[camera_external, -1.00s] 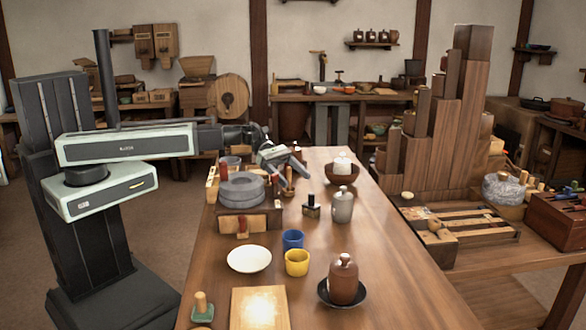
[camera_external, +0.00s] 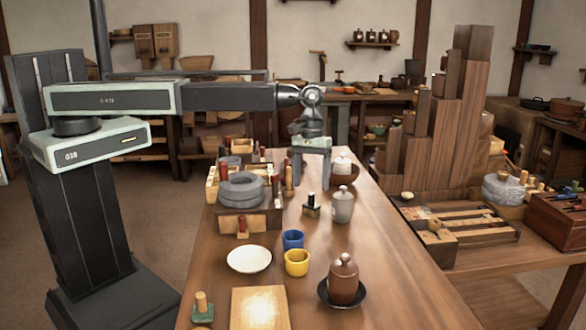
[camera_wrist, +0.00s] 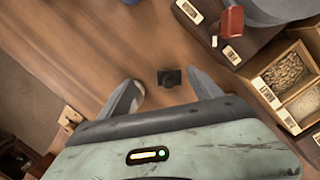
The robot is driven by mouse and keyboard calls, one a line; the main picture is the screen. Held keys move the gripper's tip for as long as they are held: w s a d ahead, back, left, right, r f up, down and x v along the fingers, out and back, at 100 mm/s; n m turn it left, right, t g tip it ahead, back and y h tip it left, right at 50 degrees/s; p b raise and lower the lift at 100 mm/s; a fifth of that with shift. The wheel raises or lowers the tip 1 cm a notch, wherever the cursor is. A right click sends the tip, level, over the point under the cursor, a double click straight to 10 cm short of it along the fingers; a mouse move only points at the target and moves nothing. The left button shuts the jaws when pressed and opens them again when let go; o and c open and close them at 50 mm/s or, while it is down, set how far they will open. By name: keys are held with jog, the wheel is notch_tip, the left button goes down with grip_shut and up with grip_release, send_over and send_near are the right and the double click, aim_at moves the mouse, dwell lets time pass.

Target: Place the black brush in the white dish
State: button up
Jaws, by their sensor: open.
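The black brush (camera_external: 311,209), a small dark block with an upright handle, stands on the long wooden table. The wrist view shows the black brush (camera_wrist: 169,78) from above, just ahead of the space between my fingers. The white dish (camera_external: 249,260) is a shallow, empty round dish nearer the camera, to the left of the blue cup. My gripper (camera_external: 308,184) points down with its fingers apart and nothing between them. It is above and slightly behind the brush in the external view. Its two fingers also show in the wrist view (camera_wrist: 167,92).
Grey quern stones (camera_external: 240,188) stand left of the brush, with red-handled tools around them. A grey jar (camera_external: 342,206) is close on the right. A blue cup (camera_external: 292,239) and yellow cup (camera_external: 297,263) stand beside the dish.

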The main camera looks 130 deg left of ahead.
aim_at(311, 204)
jog(key=f+m+b, duration=0.1)
jog(key=s+a+f+g+y+b, duration=0.1)
jog(key=shift+s+a+f+m+b, duration=0.1)
jog(key=shift+a+m+b, duration=0.1)
jog(key=shift+m+b, duration=0.2)
jog(key=shift+a+y, duration=0.1)
jog(key=shift+y, duration=0.2)
jog(key=f+b, duration=0.8)
jog(key=shift+w, duration=0.25)
jog(key=shift+r, duration=0.25)
jog(key=c, duration=1.6)
notch_tip(311, 204, up, 10)
jog(key=p, duration=1)
jog(key=shift+r+p, duration=0.1)
jog(key=shift+p, duration=0.2)
